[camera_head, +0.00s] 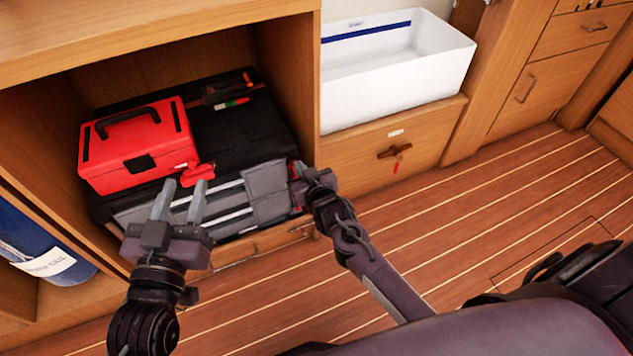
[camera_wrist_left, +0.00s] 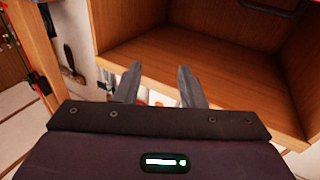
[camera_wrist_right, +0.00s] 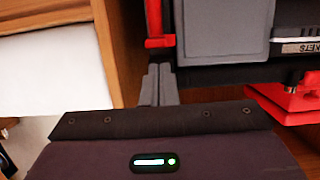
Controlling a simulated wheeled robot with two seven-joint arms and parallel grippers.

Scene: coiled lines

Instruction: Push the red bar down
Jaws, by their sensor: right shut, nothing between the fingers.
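A grey case (camera_head: 268,190) stands in the open locker. In the right wrist view a red bar (camera_wrist_right: 154,18) runs upright along the edge of its grey panel (camera_wrist_right: 225,28), with a short red foot at its lower end. My right gripper (camera_head: 304,172) is at the case's right end, and its fingers are shut and empty. In the right wrist view its fingertips (camera_wrist_right: 159,68) are just below the red foot; I cannot tell whether they touch it. My left gripper (camera_head: 181,187) is open and empty in front of the case, its fingers well apart in the left wrist view (camera_wrist_left: 158,85).
A red toolbox (camera_head: 137,143) sits on a black case (camera_head: 238,137) in the locker. Red parts (camera_head: 199,171) lie near the left fingers. A white bin (camera_head: 398,82) stands on the right counter. A blue cylinder (camera_head: 40,245) is at lower left.

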